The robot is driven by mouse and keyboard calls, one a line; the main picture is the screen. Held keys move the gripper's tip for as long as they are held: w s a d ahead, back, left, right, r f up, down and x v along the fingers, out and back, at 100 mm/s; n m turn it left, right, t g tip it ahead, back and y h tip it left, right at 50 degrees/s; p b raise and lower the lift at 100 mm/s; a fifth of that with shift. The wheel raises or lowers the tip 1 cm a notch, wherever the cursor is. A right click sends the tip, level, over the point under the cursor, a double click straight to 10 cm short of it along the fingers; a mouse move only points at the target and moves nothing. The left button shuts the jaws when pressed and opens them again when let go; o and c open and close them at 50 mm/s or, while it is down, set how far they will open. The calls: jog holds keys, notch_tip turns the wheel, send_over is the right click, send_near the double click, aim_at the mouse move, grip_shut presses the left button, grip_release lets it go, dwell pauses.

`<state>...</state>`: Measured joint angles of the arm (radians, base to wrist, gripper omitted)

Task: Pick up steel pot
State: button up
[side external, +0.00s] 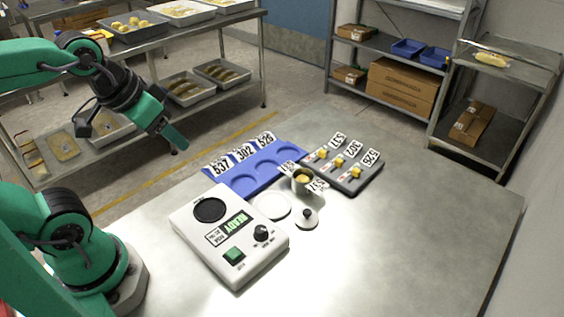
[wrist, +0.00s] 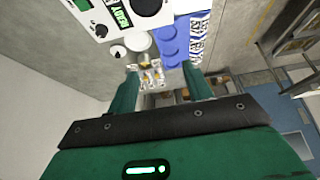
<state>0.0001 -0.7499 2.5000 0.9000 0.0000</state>
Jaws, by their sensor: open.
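The small steel pot (side external: 302,184) stands upright on the steel table, with yellow contents showing at its open top and number tags beside it. Its likely spot in the wrist view is near the lid, but it is too small to make out clearly. A round lid with a black knob (side external: 307,219) lies in front of it; it also shows in the wrist view (wrist: 118,51). My gripper (side external: 178,143) is raised at the left, well away from the pot. In the wrist view its two green fingers (wrist: 161,88) are apart with nothing held between them.
A white scale unit (side external: 232,237) with a dark round pad, green button and knob stands left of the lid. A white disc (side external: 272,205) lies beside it. A blue tray (side external: 254,172) with round recesses and a grey block with yellow-topped parts (side external: 344,173) lie behind. The table's right side is clear.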

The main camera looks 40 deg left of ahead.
jog(key=o, duration=0.5)
